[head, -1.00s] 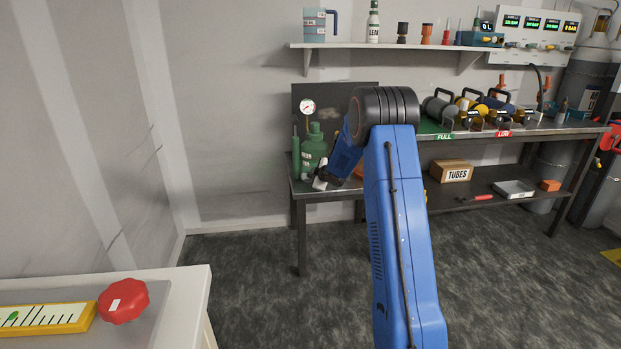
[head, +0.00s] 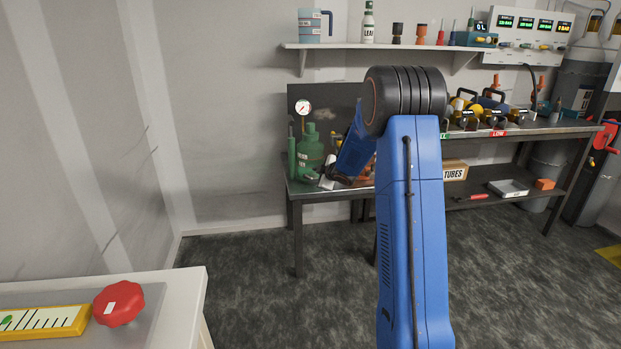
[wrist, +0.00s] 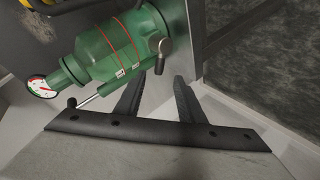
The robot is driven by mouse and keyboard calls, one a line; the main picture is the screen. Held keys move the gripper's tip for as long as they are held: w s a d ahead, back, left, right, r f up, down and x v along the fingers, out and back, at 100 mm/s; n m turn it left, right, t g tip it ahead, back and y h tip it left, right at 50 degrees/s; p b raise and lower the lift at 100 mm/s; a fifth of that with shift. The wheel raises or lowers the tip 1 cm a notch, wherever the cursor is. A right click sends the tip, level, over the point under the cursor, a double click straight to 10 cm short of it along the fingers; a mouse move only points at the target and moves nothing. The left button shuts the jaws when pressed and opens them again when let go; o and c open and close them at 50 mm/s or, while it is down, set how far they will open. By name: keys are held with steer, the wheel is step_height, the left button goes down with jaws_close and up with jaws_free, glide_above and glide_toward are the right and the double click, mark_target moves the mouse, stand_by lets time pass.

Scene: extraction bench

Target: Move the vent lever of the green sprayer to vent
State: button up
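The green sprayer (head: 308,152) stands on the left end of the far bench, with a round gauge (head: 303,107) above it. In the wrist view the sprayer (wrist: 110,50) lies across the upper middle, with a gauge (wrist: 40,87) at its left end. A short dark-grey lever (wrist: 163,52) sticks out from its right part. A thin silver rod (wrist: 95,96) with a dark ball end is at lower left; I cannot tell which is the vent lever. My gripper (wrist: 160,78) is open and empty, its fingertips just short of the short lever. The head view mostly hides my gripper.
A dark upright panel (head: 345,98) stands behind the sprayer. Several coloured cylinders and devices fill the bench to the right. A shelf (head: 420,46) runs above. A white table with a red knob (head: 118,303) is at near left. The floor between is clear.

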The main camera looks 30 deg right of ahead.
steer(key=v, duration=0.8)
stand_by(0.4)
steer(key=s+a+r+m+g+h, duration=0.1)
steer(key=s+a+r+m, duration=0.2)
steer(key=s, duration=0.4)
steer(key=s+a+r+m+g+h, duration=0.1)
steer(key=s+a+r+m+h, duration=0.1)
steer(key=s+r, duration=0.4)
steer(key=s+a+r+m+h, duration=0.1)
steer(key=s+a+r+m, duration=0.15)
steer(key=s, duration=0.45)
steer(key=s+a+f+m+g+y, duration=0.1)
steer(key=s+a, duration=0.4)
steer(key=s, duration=0.6)
steer(key=s+a+f+m+g+y, duration=0.1)
steer(key=s+a, duration=0.4)
steer(key=s, duration=0.6)
steer(key=s+a+f+m+g+y, duration=0.1)
steer(key=s+a+f+m+g, duration=0.1)
steer(key=s+a, duration=0.4)
steer(key=s+f+g, duration=0.1)
steer(key=s+f, duration=0.1)
steer(key=s, duration=0.3)
steer(key=shift+s+y, duration=0.3)
steer(key=shift+s, duration=0.05)
